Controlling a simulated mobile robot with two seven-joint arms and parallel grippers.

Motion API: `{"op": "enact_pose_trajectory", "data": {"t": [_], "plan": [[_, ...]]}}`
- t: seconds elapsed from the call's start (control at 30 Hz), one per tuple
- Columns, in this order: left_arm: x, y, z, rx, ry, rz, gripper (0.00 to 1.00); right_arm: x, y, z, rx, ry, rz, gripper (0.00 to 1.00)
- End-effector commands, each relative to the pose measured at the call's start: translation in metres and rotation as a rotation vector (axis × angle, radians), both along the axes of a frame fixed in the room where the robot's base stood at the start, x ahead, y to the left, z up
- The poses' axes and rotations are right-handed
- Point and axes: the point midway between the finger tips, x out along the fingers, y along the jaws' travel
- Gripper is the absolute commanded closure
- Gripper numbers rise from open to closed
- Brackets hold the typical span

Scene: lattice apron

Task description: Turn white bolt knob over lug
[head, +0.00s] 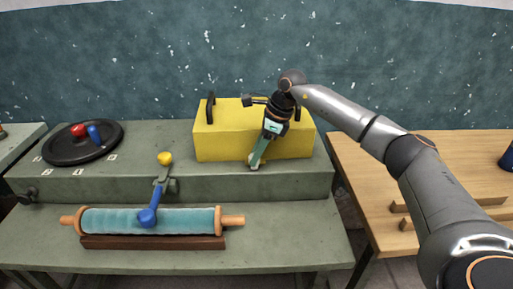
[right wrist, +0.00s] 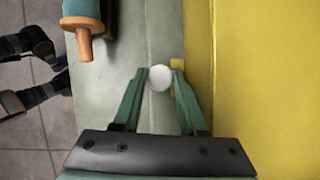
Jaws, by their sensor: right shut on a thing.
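The white bolt knob (right wrist: 160,77) is a small round ball. In the right wrist view it sits between the two green fingers of my right gripper (right wrist: 159,73), which are shut on it. In the head view my right gripper (head: 254,162) points down at the lower front of the yellow box (head: 215,145), and its fingers largely hide the knob. A small yellow piece (right wrist: 176,63), perhaps the lug, shows just beside the knob by the right fingertip; its shape is mostly hidden. My left gripper is not in view.
A teal roller (head: 185,220) with wooden ends lies on the lower bench ledge. A blue lever (head: 148,217) reaches over it, near a yellow knob (head: 165,158). A black disc (head: 60,152) with red and blue pegs stands at left. A wooden table (head: 360,160) is at right.

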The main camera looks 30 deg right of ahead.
Motion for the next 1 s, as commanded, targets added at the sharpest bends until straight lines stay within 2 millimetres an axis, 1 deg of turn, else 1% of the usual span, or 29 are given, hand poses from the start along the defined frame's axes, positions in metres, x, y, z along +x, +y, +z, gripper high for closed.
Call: {"op": "enact_pose_trajectory", "data": {"t": [0.23,0.7,0.73,0.9,1.0], "plan": [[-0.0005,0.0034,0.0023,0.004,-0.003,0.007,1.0,0.0008,-0.0001,0.001,0.0,-0.002,0.065,1.0],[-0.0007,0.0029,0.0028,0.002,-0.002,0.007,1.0,0.0008,-0.0003,0.0003,-0.001,-0.002,0.076,1.0],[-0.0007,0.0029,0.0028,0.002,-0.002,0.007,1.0,0.0008,-0.0003,0.0003,-0.001,-0.002,0.076,0.56],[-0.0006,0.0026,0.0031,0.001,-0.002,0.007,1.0,0.0007,-0.0003,0.0003,-0.001,-0.002,0.076,0.37],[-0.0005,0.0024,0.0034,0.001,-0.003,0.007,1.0,0.0006,-0.0003,0.0002,-0.001,-0.002,0.076,0.28]]}}
